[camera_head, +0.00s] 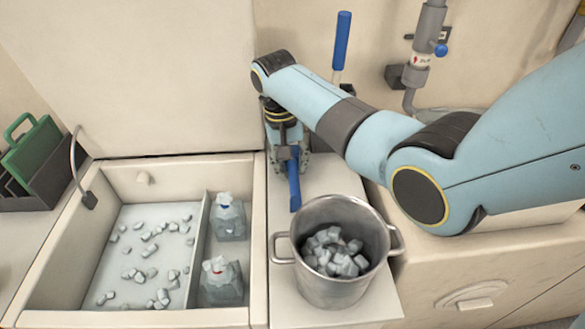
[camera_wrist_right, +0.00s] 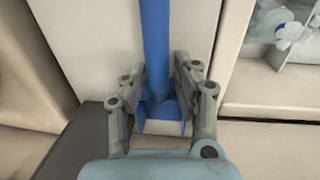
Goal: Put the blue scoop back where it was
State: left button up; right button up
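Whether the scoop touches the counter is hard to tell. Its wide end is mostly hidden by the gripper in the head view. My left gripper is not in view.
A steel pot (camera_head: 283,259) holding ice chunks stands just in front. A blue-handled tool (camera_head: 341,40) stands upright behind my arm. A grey caddy (camera_head: 45,185) is far left.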

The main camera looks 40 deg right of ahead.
notch_tip(320, 180, up, 10)
jog(key=a+p, duration=0.1)
jog(key=shift+w, duration=0.35)
